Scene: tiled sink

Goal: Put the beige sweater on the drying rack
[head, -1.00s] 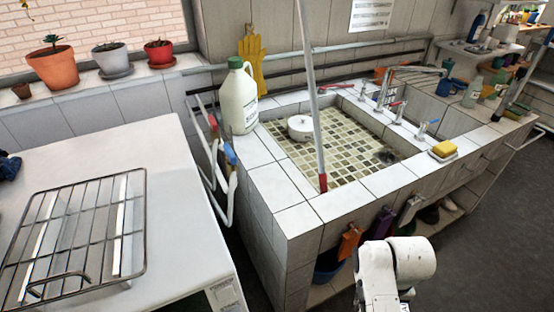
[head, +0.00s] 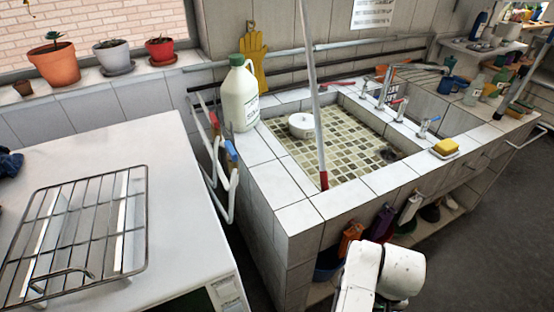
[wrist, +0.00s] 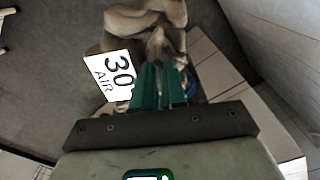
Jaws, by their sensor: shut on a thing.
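The beige sweater (wrist: 142,24) shows bunched up at the top of the wrist view, with a white tag (wrist: 113,75) reading "30 AIR" hanging beside it. My gripper (wrist: 160,82) has green fingers, close together and shut on the sweater. The sweater and gripper are not visible in the head view; only a white part of my arm shows there, at the bottom right. The drying rack (head: 72,226), a metal wire rack, lies empty on a white appliance top at the lower left of the head view.
A white jug (head: 240,98) and an upright pole (head: 316,110) rise at the sink. Potted plants (head: 55,63) line the sill. A dark blue cloth (head: 10,162) lies at the left edge.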

